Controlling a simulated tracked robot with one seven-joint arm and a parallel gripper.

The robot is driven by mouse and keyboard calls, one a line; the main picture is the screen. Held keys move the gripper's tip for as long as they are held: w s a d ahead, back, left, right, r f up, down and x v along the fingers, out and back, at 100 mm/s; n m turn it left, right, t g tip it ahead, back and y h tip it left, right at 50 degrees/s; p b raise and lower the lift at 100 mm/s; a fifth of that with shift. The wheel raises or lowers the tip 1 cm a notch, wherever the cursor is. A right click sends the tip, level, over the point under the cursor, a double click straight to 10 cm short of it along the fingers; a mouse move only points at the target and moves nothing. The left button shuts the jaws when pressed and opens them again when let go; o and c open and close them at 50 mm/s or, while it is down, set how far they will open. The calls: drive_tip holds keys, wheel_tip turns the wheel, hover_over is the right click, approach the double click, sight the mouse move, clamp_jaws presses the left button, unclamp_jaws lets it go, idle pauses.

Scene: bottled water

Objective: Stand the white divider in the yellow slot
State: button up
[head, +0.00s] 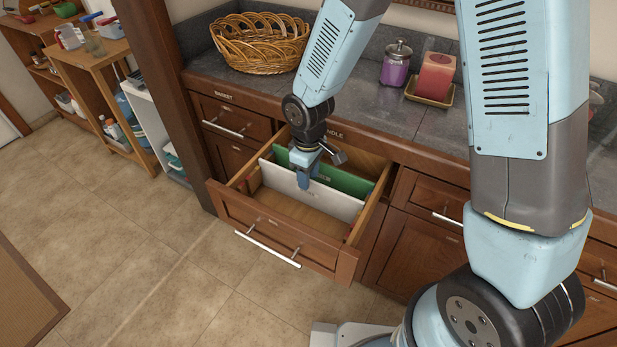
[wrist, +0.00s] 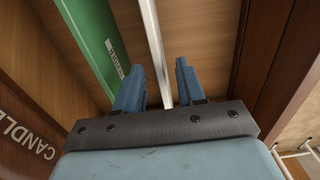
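The white divider (head: 337,202) stands upright across the open drawer (head: 262,230), in front of a green divider (head: 345,180). In the wrist view the white divider (wrist: 154,45) shows as a thin pale edge passing between my two fingers. My gripper (head: 305,180) is over the drawer, at the white divider's top edge. In the wrist view my gripper (wrist: 159,66) is open, with a gap on each side of the divider. The green divider (wrist: 92,40) is left of both fingers there. I cannot make out the yellow slot in either view.
The drawer front with its long handle (head: 267,248) sticks out over clear tiled floor. On the counter above stand a wicker basket (head: 260,42), a purple jar (head: 396,65) and a red candle (head: 436,76). Shelves (head: 100,75) stand at far left.

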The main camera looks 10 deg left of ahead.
wheel_tip(320, 180, up, 12)
drive_tip(key=shift+r, duration=0.2)
drive_tip(key=shift+d, duration=0.1)
idle(0.6)
drive_tip(key=d+r+m+t, duration=0.3)
drive_tip(key=d+r+m, duration=0.3)
drive_tip(key=d+r, duration=0.95)
drive_tip(key=s+d+r+m+t, duration=0.1)
drive_tip(key=s+d+r+m, duration=0.2)
drive_tip(key=s+d, duration=0.2)
drive_tip(key=s+d+r+m+t, duration=0.1)
drive_tip(key=s+d+r+m, duration=0.2)
drive_tip(key=d, duration=0.7)
drive_tip(key=shift+s+m+t, duration=0.3)
drive_tip(key=shift+s+m, duration=0.5)
drive_tip(key=shift+s, duration=0.45)
